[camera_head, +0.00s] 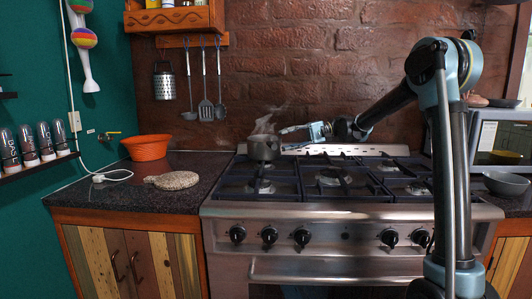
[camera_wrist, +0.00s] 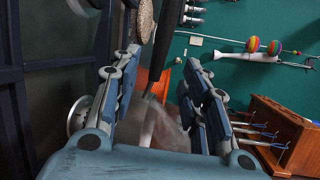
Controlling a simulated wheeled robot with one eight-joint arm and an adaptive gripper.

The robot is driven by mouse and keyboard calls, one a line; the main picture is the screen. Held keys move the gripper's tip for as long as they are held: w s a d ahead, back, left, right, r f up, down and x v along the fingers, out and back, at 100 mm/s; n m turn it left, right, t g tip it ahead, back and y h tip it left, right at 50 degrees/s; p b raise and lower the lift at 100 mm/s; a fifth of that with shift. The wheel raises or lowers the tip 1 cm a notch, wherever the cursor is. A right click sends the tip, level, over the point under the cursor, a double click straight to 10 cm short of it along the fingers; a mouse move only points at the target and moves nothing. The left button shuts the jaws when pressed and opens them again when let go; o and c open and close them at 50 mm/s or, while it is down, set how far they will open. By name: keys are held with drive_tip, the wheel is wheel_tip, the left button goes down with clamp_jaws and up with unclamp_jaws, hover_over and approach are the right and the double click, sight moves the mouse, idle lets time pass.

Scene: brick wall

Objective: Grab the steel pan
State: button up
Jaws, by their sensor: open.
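The steel pan (camera_head: 263,148) is a small, round, dull metal pot. It stands upright on the left rear burner in the head view, with steam rising from it. My gripper (camera_head: 298,128) is just right of the pan, about level with its rim or slightly above. In the wrist view my open fingers (camera_wrist: 162,95) stand wide apart with a gap between them. Steam and a long dark shape show in that gap. I cannot tell if the dark shape is the pan's handle. Whether a finger touches the pan is unclear.
The stove (camera_head: 340,212) has black grates and front knobs. An orange bowl (camera_head: 147,147) and a round woven trivet (camera_head: 173,180) rest on the left counter. Utensils (camera_head: 205,108) hang on the brick wall. A grey bowl (camera_head: 506,183) is at the right.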

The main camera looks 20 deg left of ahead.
drive_tip(key=shift+x, duration=3.8)
drive_tip(key=shift+f, duration=0.1)
clamp_jaws()
